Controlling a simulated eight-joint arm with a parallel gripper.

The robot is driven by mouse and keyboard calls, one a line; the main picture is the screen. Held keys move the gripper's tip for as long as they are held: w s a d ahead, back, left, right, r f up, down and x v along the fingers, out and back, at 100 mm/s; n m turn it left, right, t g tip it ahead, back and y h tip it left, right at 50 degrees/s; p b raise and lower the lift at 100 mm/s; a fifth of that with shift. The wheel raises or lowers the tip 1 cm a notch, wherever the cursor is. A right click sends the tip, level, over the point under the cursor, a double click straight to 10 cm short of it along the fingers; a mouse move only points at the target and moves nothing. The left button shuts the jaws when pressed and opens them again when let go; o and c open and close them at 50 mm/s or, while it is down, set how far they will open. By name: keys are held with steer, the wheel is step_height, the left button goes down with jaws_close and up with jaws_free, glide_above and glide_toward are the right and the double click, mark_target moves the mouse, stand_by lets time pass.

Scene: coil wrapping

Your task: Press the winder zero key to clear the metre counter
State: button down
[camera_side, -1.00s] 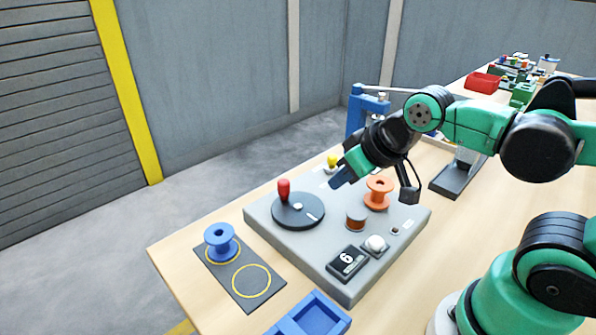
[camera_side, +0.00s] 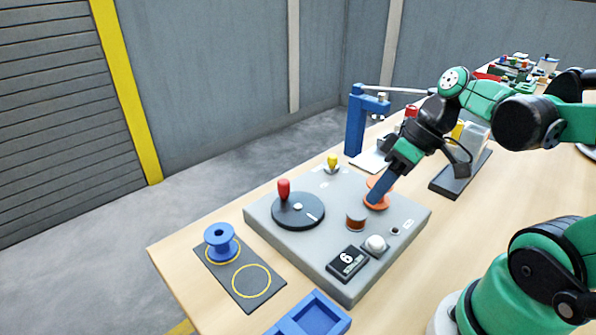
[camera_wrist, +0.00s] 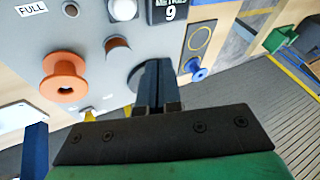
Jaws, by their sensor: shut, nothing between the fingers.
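The winder's metre counter (camera_side: 347,262) is a dark display on the grey winder panel (camera_side: 300,245); its digit looks like a 6 in the side view and a 9 in the wrist view (camera_wrist: 170,12). A round white key (camera_side: 376,243) sits beside the counter; it also shows at the top of the wrist view (camera_wrist: 123,9). I cannot read a zero label on it. My gripper (camera_side: 375,200) points down with its blue fingers shut and empty, in front of the orange spool in the side view. In the wrist view the fingers (camera_wrist: 155,66) are close together, apart from the key.
The orange spool (camera_side: 372,204), a copper coil post (camera_side: 356,220) and a red-handled crank disc (camera_side: 298,210) rise from the panel. A blue spool (camera_side: 221,240) stands on a dark mat (camera_side: 237,275). A blue tray (camera_side: 312,318) is at the front.

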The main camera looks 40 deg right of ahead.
mark_target(381, 240)
steer(key=shift+s+d+r+n+y, duration=0.15)
steer(key=shift+s+r+n+y, duration=0.4)
steer(key=shift+r+y, duration=0.3)
steer(key=shift+s+d+r+n+y, duration=0.15)
steer(key=shift+s+r+n+y, duration=0.2)
steer(key=shift+r+n+y, duration=0.45)
steer(key=shift+f, duration=0.3)
steer(key=shift+f, duration=4.35)
steer(key=shift+f, duration=0.1)
steer(key=shift+f, duration=0.3)
steer(key=shift+r, duration=0.1)
steer(key=shift+r, duration=0.35)
